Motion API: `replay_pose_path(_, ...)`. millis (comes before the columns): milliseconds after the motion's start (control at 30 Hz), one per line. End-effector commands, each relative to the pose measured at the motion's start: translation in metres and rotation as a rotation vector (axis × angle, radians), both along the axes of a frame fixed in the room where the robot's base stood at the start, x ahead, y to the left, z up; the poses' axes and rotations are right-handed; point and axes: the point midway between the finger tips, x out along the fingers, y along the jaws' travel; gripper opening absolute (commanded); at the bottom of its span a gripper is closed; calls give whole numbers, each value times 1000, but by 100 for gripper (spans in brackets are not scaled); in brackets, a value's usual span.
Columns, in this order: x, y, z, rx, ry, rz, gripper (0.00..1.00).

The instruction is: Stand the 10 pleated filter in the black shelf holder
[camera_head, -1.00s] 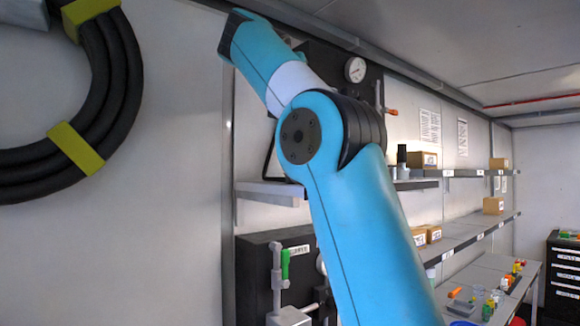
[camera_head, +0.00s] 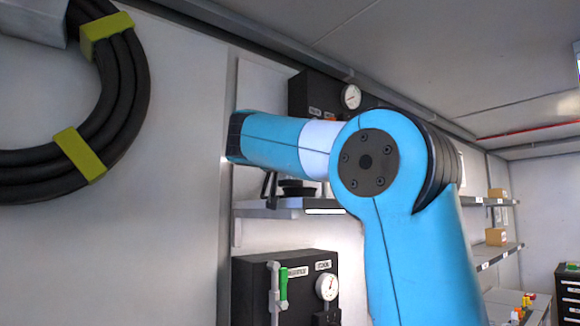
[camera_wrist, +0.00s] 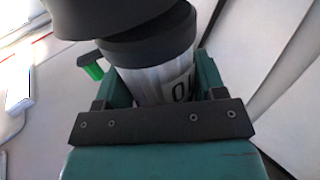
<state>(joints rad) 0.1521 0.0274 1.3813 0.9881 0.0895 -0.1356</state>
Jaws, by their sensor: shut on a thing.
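My gripper (camera_wrist: 163,85) has green jaws and is shut on the pleated filter (camera_wrist: 165,82), seen in the wrist view. The filter has a pale ribbed body, a black end cap and a label with a "0" and part of another character. A large round black part (camera_wrist: 105,12) overlaps the cap at the top of that view; I cannot tell whether they touch. In the head view, a low round black piece (camera_head: 297,188), possibly the holder, shows at the pale wall shelf (camera_head: 268,209), partly behind my forearm. My arm hides most of the shelf top and the filter there.
A black box with gauge (camera_head: 326,287) and a green-handled valve (camera_head: 283,286) sit below the shelf. Another gauge panel (camera_head: 318,95) is above. A coiled hose (camera_head: 125,85) hangs at left. Shelves with boxes (camera_head: 496,237) and a black drawer cabinet (camera_head: 568,290) are at right.

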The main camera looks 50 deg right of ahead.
Motion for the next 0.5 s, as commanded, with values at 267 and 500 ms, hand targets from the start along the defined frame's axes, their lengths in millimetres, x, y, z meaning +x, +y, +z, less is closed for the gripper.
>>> replay_pose_path(267,0,0,-2,0,-1,0,34)
replay_pose_path(500,0,0,-2,0,0,0,89)
